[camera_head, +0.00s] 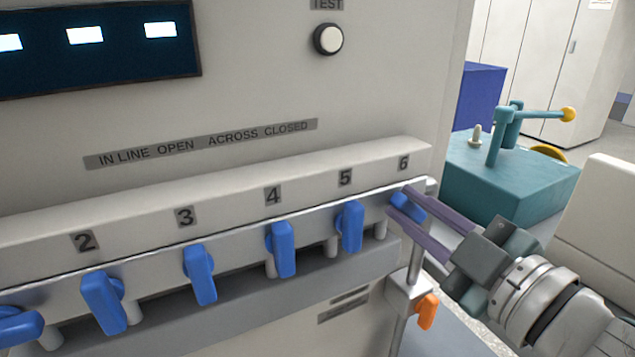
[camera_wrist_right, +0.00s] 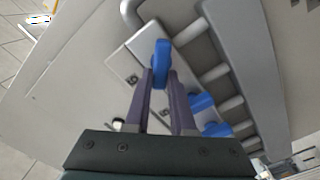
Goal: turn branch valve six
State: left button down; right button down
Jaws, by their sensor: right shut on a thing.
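The blue handle of branch valve six (camera_head: 412,206) is at the right end of the row, under the number 6. In the head view it slants and is partly covered by my fingers. My right gripper (camera_head: 397,202) comes in from the right and is shut on this handle. In the right wrist view the blue handle (camera_wrist_right: 161,62) sits between the fingertips of my right gripper (camera_wrist_right: 161,78). My left gripper is not in view.
Valve five's blue handle (camera_head: 349,227) hangs down just left of valve six. More blue handles line the manifold (camera_head: 235,195); the leftmost (camera_head: 20,326) lies sideways. An orange lever (camera_head: 428,311) is below my gripper. A teal unit (camera_head: 515,180) stands behind on the right.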

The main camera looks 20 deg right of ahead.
jog(key=n, duration=0.2)
jog(key=n+b, duration=0.1)
jog(key=n, duration=0.1)
jog(key=shift+a+f+n, duration=0.15)
jog(key=shift+f+n, duration=0.15)
jog(key=shift+f, duration=0.05)
jog(key=shift+f+n+b, duration=0.2)
jog(key=shift+n+b, duration=0.2)
jog(key=shift+n, duration=1.5)
jog(key=c, duration=0.8)
grip_release()
jog(key=shift+o, duration=0.2)
